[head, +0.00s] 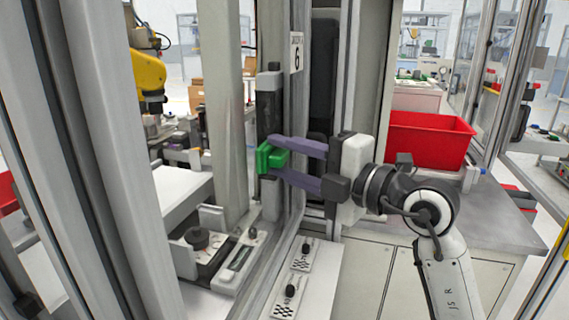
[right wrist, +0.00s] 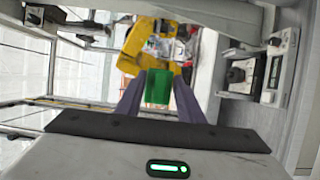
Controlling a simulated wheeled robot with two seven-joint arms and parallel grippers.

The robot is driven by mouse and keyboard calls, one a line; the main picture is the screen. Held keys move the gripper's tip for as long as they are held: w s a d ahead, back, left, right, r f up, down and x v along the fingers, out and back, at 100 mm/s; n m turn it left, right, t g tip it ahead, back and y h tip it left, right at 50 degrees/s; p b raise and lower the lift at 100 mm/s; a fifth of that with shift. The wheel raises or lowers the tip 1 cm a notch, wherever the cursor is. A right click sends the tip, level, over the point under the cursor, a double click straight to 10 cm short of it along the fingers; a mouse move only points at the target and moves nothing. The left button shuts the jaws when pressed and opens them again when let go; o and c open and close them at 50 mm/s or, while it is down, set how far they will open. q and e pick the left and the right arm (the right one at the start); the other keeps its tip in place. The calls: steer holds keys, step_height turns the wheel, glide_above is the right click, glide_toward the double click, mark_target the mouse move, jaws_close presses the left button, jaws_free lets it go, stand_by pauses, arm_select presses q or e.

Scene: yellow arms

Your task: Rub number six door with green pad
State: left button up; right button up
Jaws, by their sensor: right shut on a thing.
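My right gripper (head: 283,160) is shut on the green pad (head: 267,157), which sits between its purple fingertips. In the right wrist view the green pad (right wrist: 158,86) is held between the fingers, with a yellow machine beyond it. The number six door (head: 268,95) is marked by a white "6" sign (head: 297,52) on the frame beside it. The pad is at the grey door edge, at handle height; I cannot tell whether it touches. My left gripper is not in view.
A red bin (head: 430,138) stands on a grey counter (head: 490,210) at the right. Switch panels (head: 290,288) are below the gripper. A yellow robot arm (head: 148,75) is behind the frame at the left. Upright frame posts stand close on the left.

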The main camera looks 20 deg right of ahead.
steer(key=shift+w+d, duration=1.3)
steer(key=shift+w, duration=0.65)
steer(key=shift+w+d, duration=1.3)
steer(key=shift+w, duration=0.6)
steer(key=shift+w+d, duration=1.3)
steer(key=shift+w, duration=0.65)
steer(key=s+d, duration=0.3)
steer(key=d, duration=0.2)
steer(key=shift+s, duration=0.25)
steer(key=shift+s+d, duration=0.4)
steer(key=shift+d, duration=0.25)
steer(key=shift+s+d, duration=0.4)
steer(key=shift+d, duration=0.2)
